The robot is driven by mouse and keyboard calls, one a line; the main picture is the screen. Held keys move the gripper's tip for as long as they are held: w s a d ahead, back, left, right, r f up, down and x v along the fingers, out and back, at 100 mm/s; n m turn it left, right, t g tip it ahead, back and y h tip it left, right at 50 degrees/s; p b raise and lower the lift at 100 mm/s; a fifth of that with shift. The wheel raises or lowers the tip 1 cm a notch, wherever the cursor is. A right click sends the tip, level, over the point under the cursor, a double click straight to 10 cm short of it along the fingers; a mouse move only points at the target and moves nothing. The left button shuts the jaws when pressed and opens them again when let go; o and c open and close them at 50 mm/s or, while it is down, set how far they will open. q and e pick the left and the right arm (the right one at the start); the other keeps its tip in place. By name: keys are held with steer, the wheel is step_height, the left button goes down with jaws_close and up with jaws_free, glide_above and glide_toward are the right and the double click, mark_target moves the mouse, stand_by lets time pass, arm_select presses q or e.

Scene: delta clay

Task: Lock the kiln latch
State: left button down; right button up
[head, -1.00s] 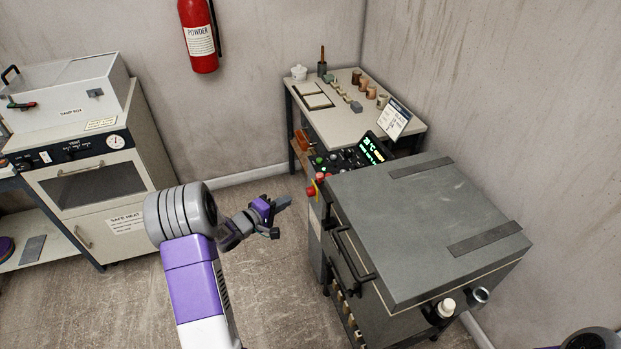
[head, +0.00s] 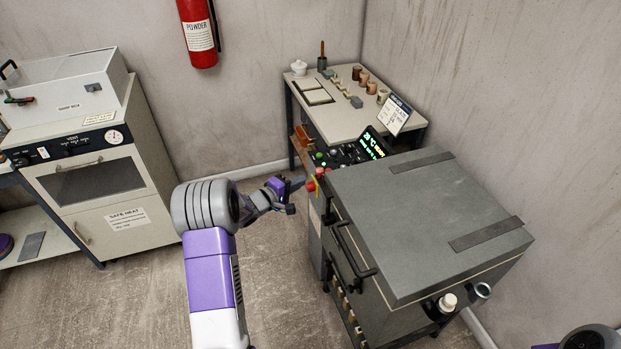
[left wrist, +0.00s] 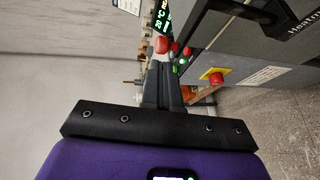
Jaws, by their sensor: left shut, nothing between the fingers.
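The kiln (head: 420,225) is a grey box with a closed flat lid and a dark handle (head: 347,250) on its near left side. A red round knob (head: 310,187) shows at its left corner beside a yellow piece; I cannot tell for certain which part is the latch. My left gripper (head: 299,183) is shut and empty, just left of that knob. In the left wrist view its closed fingers (left wrist: 163,88) point toward a red knob (left wrist: 161,45); I cannot tell whether they touch. A red button on a yellow base (left wrist: 213,76) is right of the fingers. My right gripper is out of view.
A control panel (head: 338,157) with coloured buttons and a lit display (head: 373,144) adjoins the kiln. Behind it is a table (head: 345,117) with small pots. An oven (head: 90,180) stands at left. Open floor (head: 150,290) lies between.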

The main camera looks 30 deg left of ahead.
mark_target(317, 172)
arm_select(q)
steer(key=b+x, duration=0.1)
steer(key=x, duration=0.4)
steer(key=shift+w+d+f, duration=0.1)
steer(key=shift+w, duration=0.4)
